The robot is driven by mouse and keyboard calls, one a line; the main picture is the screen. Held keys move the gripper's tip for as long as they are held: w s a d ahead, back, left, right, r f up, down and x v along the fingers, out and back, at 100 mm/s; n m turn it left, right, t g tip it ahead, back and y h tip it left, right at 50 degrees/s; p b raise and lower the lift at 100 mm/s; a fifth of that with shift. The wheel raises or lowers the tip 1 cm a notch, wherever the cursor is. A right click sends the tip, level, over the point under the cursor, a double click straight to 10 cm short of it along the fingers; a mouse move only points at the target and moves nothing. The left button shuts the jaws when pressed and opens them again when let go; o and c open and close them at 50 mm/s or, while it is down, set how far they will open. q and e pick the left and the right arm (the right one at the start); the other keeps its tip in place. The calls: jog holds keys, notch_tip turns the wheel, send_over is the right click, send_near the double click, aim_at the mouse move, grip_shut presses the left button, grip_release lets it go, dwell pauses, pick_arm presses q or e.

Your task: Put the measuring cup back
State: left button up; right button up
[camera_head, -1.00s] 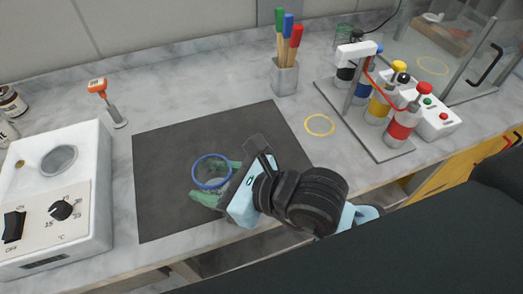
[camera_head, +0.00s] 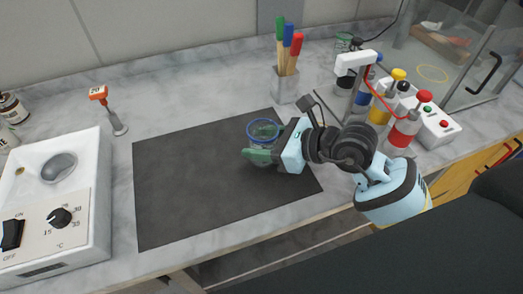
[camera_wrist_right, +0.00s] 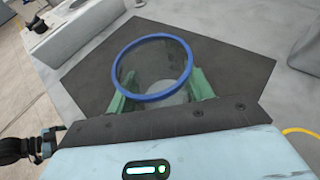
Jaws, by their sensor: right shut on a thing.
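The measuring cup (camera_head: 262,143) is clear with a blue rim. It is upright over the right part of the dark mat (camera_head: 185,190). My right gripper (camera_head: 260,148) has green fingers on either side of the cup and is shut on it. In the right wrist view the cup's blue rim (camera_wrist_right: 122,53) faces the camera, between the green fingers of the gripper (camera_wrist_right: 160,95). I cannot tell whether the cup's base touches the mat.
A yellow ring (camera_wrist_right: 300,137) lies right of the mat; my arm hides it in the head view. A brush holder (camera_head: 284,88) stands behind, and a rack with coloured bottles (camera_head: 403,130) at right. A white heater (camera_head: 55,205) stands left. The mat's left part is clear.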

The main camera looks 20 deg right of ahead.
pick_arm(q)
jog(key=shift+s+f, duration=0.1)
jog(key=shift+f, duration=0.05)
pick_arm(e)
jog(key=shift+f, duration=1.7)
jog(key=shift+f, duration=0.2)
jog(key=o, duration=1.1)
jog(key=shift+r, duration=0.15)
jog(key=shift+s+d+r, duration=0.1)
jog(key=shift+s+d, duration=0.05)
jog(key=b+v, duration=0.1)
jog(key=v, duration=0.9)
jog(key=shift+s+d+r, duration=0.2)
jog(key=shift+s+d, duration=0.2)
jog(key=shift+s, duration=0.05)
pick_arm(q)
jog(key=shift+s+d+f, duration=0.1)
jog(key=shift+s+f, duration=0.15)
jog(key=shift+f, duration=0.3)
pick_arm(e)
jog(key=shift+d+r, duration=0.1)
